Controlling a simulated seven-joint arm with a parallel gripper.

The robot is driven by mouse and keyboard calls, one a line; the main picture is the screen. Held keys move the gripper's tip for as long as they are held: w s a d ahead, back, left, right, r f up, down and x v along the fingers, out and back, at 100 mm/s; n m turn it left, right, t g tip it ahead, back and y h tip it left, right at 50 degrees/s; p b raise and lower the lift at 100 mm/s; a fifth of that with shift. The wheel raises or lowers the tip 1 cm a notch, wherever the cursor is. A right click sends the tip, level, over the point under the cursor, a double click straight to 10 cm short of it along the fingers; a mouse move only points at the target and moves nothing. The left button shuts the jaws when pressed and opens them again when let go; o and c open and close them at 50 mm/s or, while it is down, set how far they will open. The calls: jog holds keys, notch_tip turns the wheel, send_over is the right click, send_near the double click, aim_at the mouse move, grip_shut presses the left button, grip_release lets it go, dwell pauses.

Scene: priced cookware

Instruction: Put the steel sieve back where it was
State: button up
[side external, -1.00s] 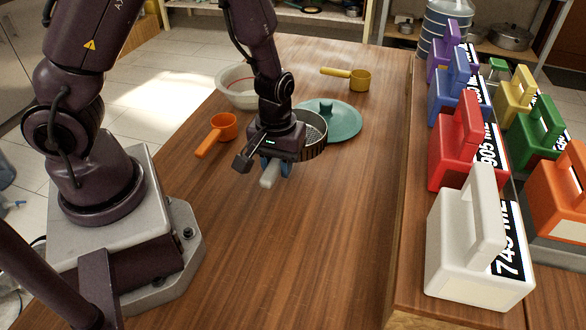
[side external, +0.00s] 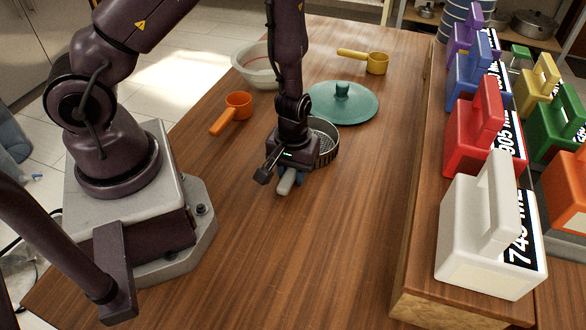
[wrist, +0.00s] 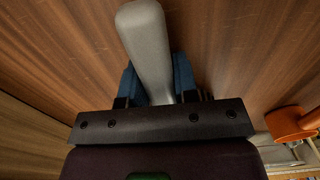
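The steel sieve (side external: 326,143) is a round metal pan with a perforated bottom and a grey handle (side external: 287,184). It is in the middle of the table, partly hidden behind my gripper. My gripper (side external: 289,177) points down and is shut on the handle. In the wrist view the blue fingers (wrist: 158,82) lie on both sides of the grey handle (wrist: 148,40). The sieve looks level and low over the wood; I cannot tell whether it touches the table.
A teal lid (side external: 360,103) lies just behind the sieve. An orange cup (side external: 238,105), a pale bowl (side external: 247,73) and a yellow cup (side external: 377,64) stand around. Coloured weight-like blocks (side external: 485,130) line the right ledge. The front table is clear.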

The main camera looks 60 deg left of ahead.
jog(key=o, duration=0.4)
jog(key=shift+r, duration=0.1)
notch_tip(320, 180, up, 26)
jog(key=s+d+m+t+h, duration=0.2)
jog(key=m+t, duration=0.1)
jog(key=m, duration=0.2)
jog(key=s+a+r+m+t+y, duration=0.1)
jog(key=s+r+m+t+y, duration=0.1)
jog(key=s+r+m, duration=0.2)
jog(key=s+r, duration=0.3)
jog(key=r, duration=0.1)
jog(key=shift+s+a+r+t, duration=0.25)
jog(key=shift+s+r+t, duration=0.05)
